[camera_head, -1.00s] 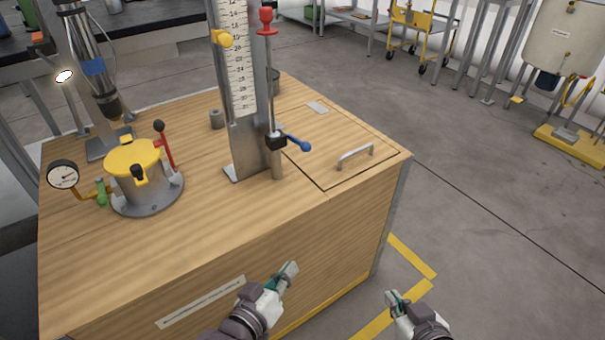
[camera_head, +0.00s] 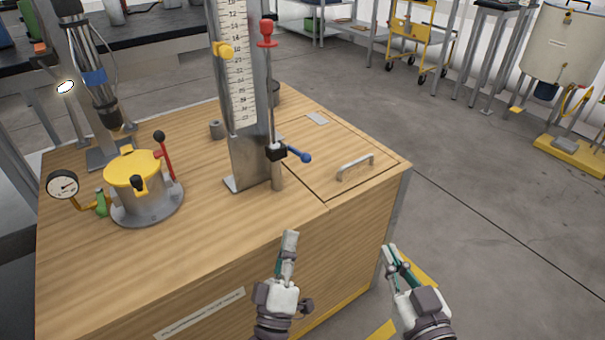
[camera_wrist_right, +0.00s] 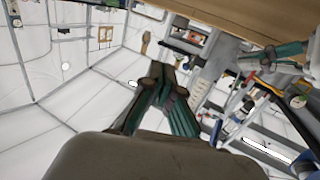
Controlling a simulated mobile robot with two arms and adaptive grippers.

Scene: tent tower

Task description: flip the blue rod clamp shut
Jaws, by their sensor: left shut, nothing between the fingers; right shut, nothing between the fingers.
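The blue rod clamp shows as a blue lever (camera_head: 298,154) with a round end, joined to a black clamp block (camera_head: 276,152) on the thin vertical rod beside the scale post. The lever sticks out to the right from the block, sloping slightly down. My left gripper (camera_head: 290,236) is shut and empty in front of the bench's front edge, below the clamp in the picture. My right gripper (camera_head: 389,250) is shut and empty, right of the bench's front right corner. It also shows in the right wrist view (camera_wrist_right: 160,72). Neither gripper touches the clamp.
The metal scale post (camera_head: 247,160) stands left of the rod, which has a red knob (camera_head: 267,32) on top. A yellow-lidded pot (camera_head: 133,170) with a gauge (camera_head: 62,185) stands at left. A hatch handle (camera_head: 355,167) rises at right.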

